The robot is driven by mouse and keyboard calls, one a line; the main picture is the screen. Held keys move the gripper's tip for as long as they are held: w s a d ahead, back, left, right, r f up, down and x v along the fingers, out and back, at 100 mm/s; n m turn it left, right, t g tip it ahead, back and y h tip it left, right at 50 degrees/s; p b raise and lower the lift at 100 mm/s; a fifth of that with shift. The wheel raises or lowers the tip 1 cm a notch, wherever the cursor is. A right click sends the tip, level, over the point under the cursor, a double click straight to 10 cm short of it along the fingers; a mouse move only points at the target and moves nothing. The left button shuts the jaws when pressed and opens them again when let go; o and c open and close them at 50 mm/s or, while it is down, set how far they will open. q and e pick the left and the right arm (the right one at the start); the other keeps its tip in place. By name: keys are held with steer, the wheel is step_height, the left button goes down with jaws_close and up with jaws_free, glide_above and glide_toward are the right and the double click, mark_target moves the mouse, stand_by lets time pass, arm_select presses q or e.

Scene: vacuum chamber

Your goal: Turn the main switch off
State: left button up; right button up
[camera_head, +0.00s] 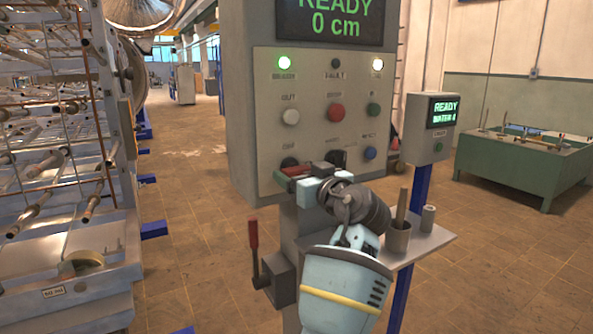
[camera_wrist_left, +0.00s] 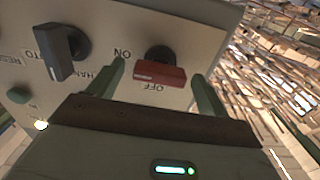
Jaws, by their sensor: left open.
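The main switch is a red bar handle on a dark round base, low on the left of the grey control panel. In the left wrist view the red handle (camera_wrist_left: 160,73) lies nearly level in the picture, beside the upside-down ON and OFF marks. In the head view its red part (camera_head: 295,171) is largely covered by my gripper. My left gripper (camera_head: 299,172) is at the panel, open, its green fingers on either side of the handle. In the left wrist view the gripper (camera_wrist_left: 160,88) shows gaps beside the handle. My right gripper is not in view.
A black selector knob (camera_wrist_left: 62,50) sits close beside the switch. Buttons and lamps fill the panel (camera_head: 250,120) above. A red-handled lever (camera_head: 253,235) stands below left, and a shelf with a cup (camera_head: 397,238) is at right. A metal rack (camera_head: 70,300) stands far left.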

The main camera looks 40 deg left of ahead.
arm_select(q)
steer(key=shift+x, duration=0.95)
steer(key=c, duration=1)
steer(key=shift+f, duration=0.1)
